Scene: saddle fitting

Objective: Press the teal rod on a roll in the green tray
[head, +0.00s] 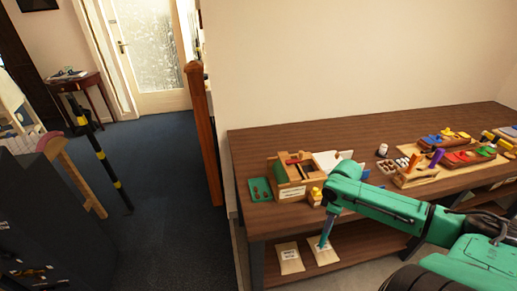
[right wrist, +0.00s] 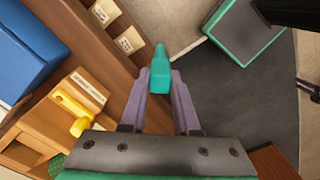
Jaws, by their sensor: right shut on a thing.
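My right gripper (head: 329,213) is shut on the teal rod (head: 326,232), which hangs down just off the table's front edge, over the lower shelf in the picture. In the right wrist view the gripper's two grey-purple fingers (right wrist: 160,88) close on the teal rod (right wrist: 160,68), seen nearly end-on. The green tray (head: 251,193) lies at the left end of the table, left of the rod and apart from it. Small dark reddish pieces lie in the tray; their shape is too small to tell. My left gripper is out of view.
A wooden box (head: 287,177) stands right of the tray, with a yellow piece (head: 315,197) at its front corner. Labelled boards (head: 290,257) lie on the lower shelf (head: 362,243). Several coloured blocks and boards (head: 470,157) fill the table's right side.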

